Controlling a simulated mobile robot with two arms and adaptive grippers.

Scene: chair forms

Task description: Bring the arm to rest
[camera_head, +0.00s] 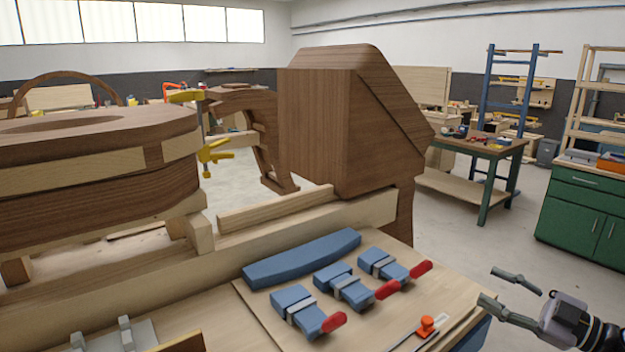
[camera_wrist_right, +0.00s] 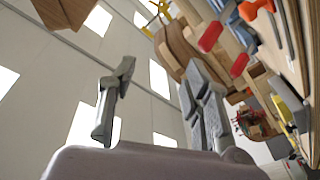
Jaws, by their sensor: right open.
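My right gripper (camera_head: 488,284) is at the lower right in the head view, past the right edge of the workbench (camera_head: 215,325). Its two fingers are spread and point left toward the bench, with nothing between them. In the right wrist view both fingers of the right gripper (camera_wrist_right: 160,72) stand apart, empty. Beyond them that view shows the bench items tilted, with red handles (camera_wrist_right: 211,36) near the top right. My left gripper is not in view.
Blue clamps with red handles (camera_head: 333,322), a blue curved block (camera_head: 302,258) and an orange-knobbed tool (camera_head: 426,326) lie on the bench. A large wooden form (camera_head: 340,120) stands behind them. A green cabinet (camera_head: 580,215) is at right; the floor before it is clear.

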